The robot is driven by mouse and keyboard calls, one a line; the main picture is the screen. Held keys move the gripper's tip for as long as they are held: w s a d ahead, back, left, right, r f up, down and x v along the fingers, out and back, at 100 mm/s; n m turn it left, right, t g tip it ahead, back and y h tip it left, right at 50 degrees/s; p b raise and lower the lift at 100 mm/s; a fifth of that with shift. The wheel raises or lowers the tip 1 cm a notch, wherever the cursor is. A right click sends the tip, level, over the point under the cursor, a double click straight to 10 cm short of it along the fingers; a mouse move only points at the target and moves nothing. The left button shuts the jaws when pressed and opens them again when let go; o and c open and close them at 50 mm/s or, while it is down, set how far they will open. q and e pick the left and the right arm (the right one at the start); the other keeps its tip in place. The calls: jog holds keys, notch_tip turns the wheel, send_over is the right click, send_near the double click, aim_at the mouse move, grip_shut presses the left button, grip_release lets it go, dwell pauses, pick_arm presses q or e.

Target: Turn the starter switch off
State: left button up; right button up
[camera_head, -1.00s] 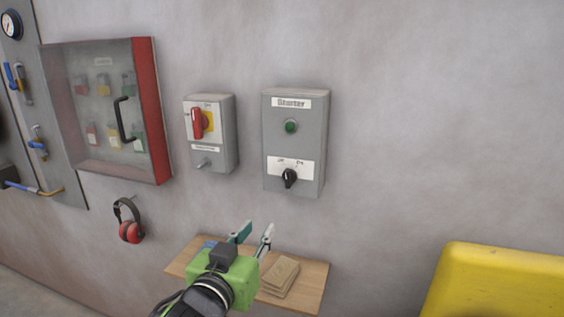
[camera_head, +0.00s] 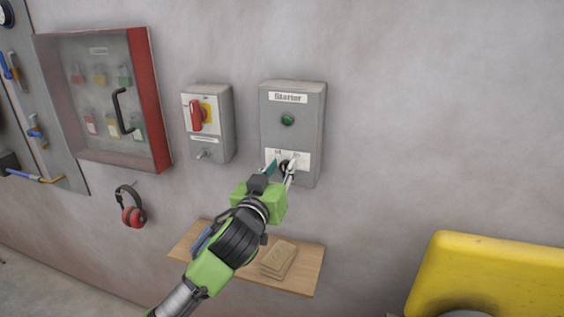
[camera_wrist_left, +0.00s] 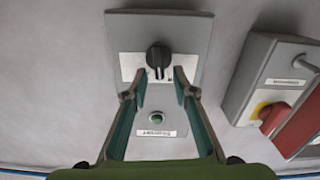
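The grey starter box (camera_head: 292,131) hangs on the wall, with a "Starter" label, a green button (camera_head: 287,119) and a black rotary switch on a white plate. In the head view my left gripper (camera_head: 281,168) is in front of the switch and partly hides it. In the left wrist view the black switch knob (camera_wrist_left: 158,58) shows whole, just beyond the fingertips. My left gripper (camera_wrist_left: 159,78) is open there, one finger on each side and nothing between the fingers. I cannot tell whether a fingertip touches the knob. My right gripper is not in view.
A grey box with a red rotary handle (camera_head: 197,116) hangs left of the starter box. A glass-fronted cabinet (camera_head: 158,100) and red ear defenders (camera_head: 133,215) are further left. A wooden shelf (camera_head: 300,282) is below. A yellow object (camera_head: 490,275) stands at lower right.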

pick_arm(q)
jog(key=shift+w+d, duration=0.15)
jog(key=shift+w, duration=0.4)
grip_shut()
jog(key=shift+s+f+n, duration=0.1)
jog(key=shift+s+n, duration=0.05)
jog(key=shift+n, duration=0.55)
jog(key=shift+a+n, duration=0.25)
jog(key=shift+n, duration=0.75)
jog(key=shift+a+n, duration=0.2)
jog(key=shift+n, duration=0.6)
